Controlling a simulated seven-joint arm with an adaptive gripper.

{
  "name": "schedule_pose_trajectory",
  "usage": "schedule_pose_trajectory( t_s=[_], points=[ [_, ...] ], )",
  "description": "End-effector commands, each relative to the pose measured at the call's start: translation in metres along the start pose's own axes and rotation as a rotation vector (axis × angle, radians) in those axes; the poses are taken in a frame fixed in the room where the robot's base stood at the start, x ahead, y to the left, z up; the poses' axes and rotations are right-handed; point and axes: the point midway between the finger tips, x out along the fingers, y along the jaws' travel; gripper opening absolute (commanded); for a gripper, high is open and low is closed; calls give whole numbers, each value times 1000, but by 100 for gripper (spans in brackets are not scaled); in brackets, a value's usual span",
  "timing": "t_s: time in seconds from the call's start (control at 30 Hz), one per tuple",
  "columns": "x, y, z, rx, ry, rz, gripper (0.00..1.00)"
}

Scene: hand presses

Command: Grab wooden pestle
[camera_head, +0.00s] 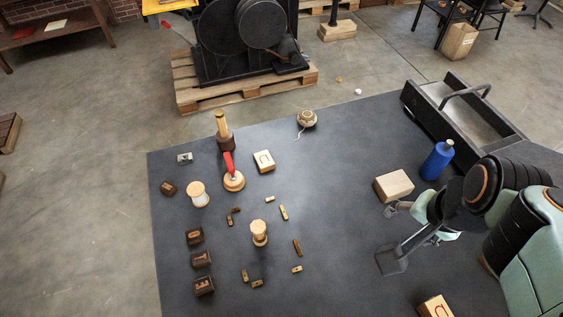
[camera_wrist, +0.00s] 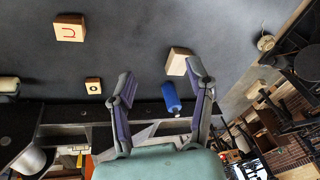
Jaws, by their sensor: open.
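A pale wooden piece with a rounded top (camera_head: 259,231), which looks like the pestle, stands upright near the middle of the dark mat (camera_head: 330,190). A similar pale, spool-like piece (camera_head: 199,194) stands further left, so I cannot be fully sure which is the pestle. My gripper (camera_head: 393,236) is open and empty above the right part of the mat, well to the right of both pieces. In the wrist view my gripper (camera_wrist: 160,78) has its fingers spread, and neither piece shows clearly there.
A dark-headed tool with a wooden handle (camera_head: 223,131), a red-handled stamp (camera_head: 232,172) and several small blocks surround the pestle-like piece. A black tray (camera_head: 424,112) stands at the right edge.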

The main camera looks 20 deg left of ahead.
Motion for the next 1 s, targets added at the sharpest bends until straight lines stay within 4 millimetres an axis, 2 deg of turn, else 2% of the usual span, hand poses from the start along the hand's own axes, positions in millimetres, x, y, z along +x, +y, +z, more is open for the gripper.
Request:
schedule_pose_trajectory(
  t_s=[0.1,0.17,0.2,0.27,0.3,0.37,0.4,0.5,0.6,0.77,1.0],
  points=[
    [25,-48,-24,-13,-7,-24,53],
    [44,-79,-29,-37,-21,-35,53],
    [59,-101,-28,-62,-37,-38,53],
    [85,-136,-16,-118,-70,-38,53],
    [103,-157,-3,-166,-96,-32,53],
    [130,-182,22,-249,-141,-16,53],
    [145,-193,42,-305,-173,2,53],
    [174,-206,91,-423,-247,50,53],
    [188,-207,124,-499,-290,84,53],
    [198,-208,137,-526,-296,85,53],
    [235,-200,146,-523,-296,87,53]
  ],
)
